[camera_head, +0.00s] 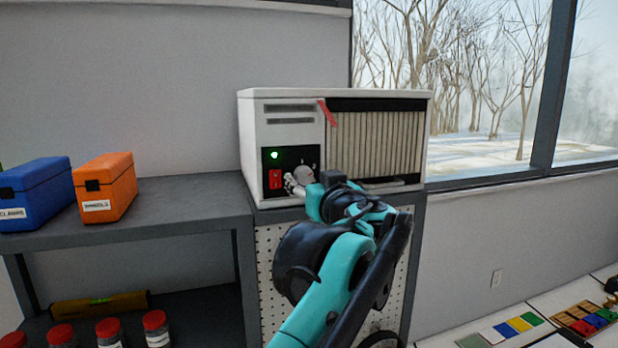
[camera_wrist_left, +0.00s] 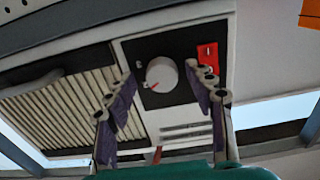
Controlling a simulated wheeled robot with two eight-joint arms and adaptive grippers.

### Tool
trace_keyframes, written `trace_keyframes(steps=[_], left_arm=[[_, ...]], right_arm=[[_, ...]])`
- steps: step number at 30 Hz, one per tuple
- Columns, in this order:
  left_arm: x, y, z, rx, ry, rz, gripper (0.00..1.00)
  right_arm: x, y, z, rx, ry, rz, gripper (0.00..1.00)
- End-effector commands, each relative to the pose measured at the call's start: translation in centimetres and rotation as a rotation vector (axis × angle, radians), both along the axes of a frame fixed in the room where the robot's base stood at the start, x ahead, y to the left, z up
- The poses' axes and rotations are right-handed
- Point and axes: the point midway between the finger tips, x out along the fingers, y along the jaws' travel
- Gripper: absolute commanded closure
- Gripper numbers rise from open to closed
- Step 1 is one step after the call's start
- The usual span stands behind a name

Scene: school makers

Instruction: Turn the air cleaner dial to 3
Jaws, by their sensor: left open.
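The air cleaner (camera_head: 282,137) is a white box with a pleated filter front, standing on a cabinet by the window. Its black control panel has a lit green lamp (camera_head: 274,155) and a red switch (camera_head: 275,179). The dial (camera_wrist_left: 161,74) is a round white knob with a red pointer mark; any numbers around it are too small to read. My left gripper (camera_wrist_left: 163,98) is open, its purple-padded fingers on either side of the dial in the wrist view, with gaps showing. In the head view the left gripper (camera_head: 297,182) is at the panel and partly covers the dial. My right gripper is out of view.
A grey shelf (camera_head: 190,190) at left holds a blue box (camera_head: 35,193) and an orange box (camera_head: 105,187). Red-lidded jars (camera_head: 156,328) stand below. A red ribbon (camera_head: 327,112) hangs on the air cleaner's front. A low table with coloured tiles (camera_head: 520,323) is at lower right.

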Motion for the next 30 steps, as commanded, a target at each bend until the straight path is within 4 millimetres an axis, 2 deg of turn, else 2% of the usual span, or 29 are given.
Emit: trace_keyframes(steps=[6,8,12,22,30], left_arm=[[0.06,0.02,-0.04,0.0,0.0,0.0,0.46],[0.05,0.02,-0.04,0.0,0.0,0.0,0.59],[0.04,0.01,-0.03,0.0,0.0,0.0,0.96],[0.03,0.02,0.0,0.022,0.007,0.0,0.96],[0.04,0.04,0.09,0.152,0.049,0.0,0.96]], right_arm=[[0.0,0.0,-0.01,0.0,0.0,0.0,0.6],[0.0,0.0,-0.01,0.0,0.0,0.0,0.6],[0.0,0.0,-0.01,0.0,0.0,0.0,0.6],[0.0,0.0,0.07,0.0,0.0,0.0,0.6],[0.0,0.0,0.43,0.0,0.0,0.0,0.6]])
